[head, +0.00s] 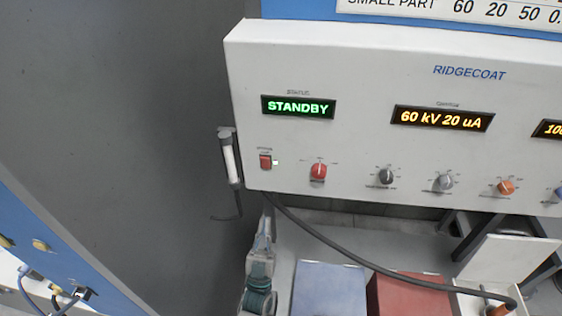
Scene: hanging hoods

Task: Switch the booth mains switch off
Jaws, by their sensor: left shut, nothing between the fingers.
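A control box (360,70) with a white front fills the upper right. The status display (298,107) reads STANDBY in green. My left gripper (266,218) is shut and empty, pointing up below the box's lower left corner, apart from the red switch. My right gripper is not seen.
A dark cable (380,268) runs from under the box to the lower right. A blue box (328,289) and a red box (408,292) stand below. A white tube-like fitting (230,160) is at the box's left side. A grey wall (120,100) fills the left.

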